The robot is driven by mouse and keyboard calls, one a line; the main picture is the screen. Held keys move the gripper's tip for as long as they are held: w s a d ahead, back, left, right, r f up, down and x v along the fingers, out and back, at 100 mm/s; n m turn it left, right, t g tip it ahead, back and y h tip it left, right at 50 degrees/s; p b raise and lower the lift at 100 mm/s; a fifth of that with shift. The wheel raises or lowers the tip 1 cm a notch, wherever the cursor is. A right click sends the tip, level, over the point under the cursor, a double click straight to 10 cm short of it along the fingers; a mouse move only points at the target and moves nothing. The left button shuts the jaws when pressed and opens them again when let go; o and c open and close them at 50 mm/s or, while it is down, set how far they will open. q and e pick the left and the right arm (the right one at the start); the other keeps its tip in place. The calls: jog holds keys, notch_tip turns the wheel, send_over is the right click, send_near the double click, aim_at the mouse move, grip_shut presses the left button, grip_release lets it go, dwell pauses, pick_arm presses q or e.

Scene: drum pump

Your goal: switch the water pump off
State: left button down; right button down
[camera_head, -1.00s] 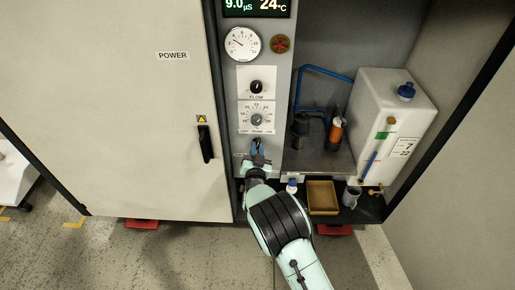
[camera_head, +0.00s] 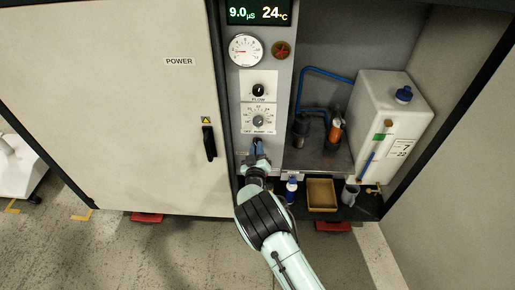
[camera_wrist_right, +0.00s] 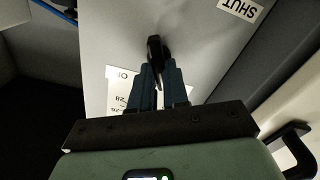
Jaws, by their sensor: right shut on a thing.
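The pump panel (camera_head: 272,82) is a grey column with a round gauge, a black FLOW knob (camera_head: 258,90) and a white dial plate with a silver-grey knob (camera_head: 258,121). Small print under that knob seems to include PUMP. My right gripper (camera_head: 258,147) is at the panel just below this plate. In the right wrist view its blue fingers (camera_wrist_right: 158,88) are shut on a black lever (camera_wrist_right: 154,52) standing out from the panel. A label SHUT (camera_wrist_right: 240,8) is beside it. The lever is mostly hidden in the head view. My left gripper is not in view.
A white POWER door (camera_head: 120,120) with a black handle (camera_head: 208,143) is left of the panel. Right of it, a white tank (camera_head: 385,115), a black and orange canister (camera_head: 335,133) and blue hose fill the cabinet bay. A brown tray (camera_head: 321,194) and a bottle (camera_head: 292,188) sit below.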

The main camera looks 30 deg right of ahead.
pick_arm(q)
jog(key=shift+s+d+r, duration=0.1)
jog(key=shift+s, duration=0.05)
pick_arm(e)
jog(key=shift+f+n, duration=0.1)
jog(key=shift+n, duration=0.2)
jog(key=c, duration=1.1)
grip_release()
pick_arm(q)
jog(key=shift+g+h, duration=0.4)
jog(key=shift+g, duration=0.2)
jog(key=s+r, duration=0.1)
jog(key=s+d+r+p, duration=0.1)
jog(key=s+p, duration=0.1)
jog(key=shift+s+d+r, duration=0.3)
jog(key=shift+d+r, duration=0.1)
pick_arm(e)
jog(key=v, duration=1.3)
jog(key=shift+s+a, duration=0.15)
jog(key=shift+s, duration=0.05)
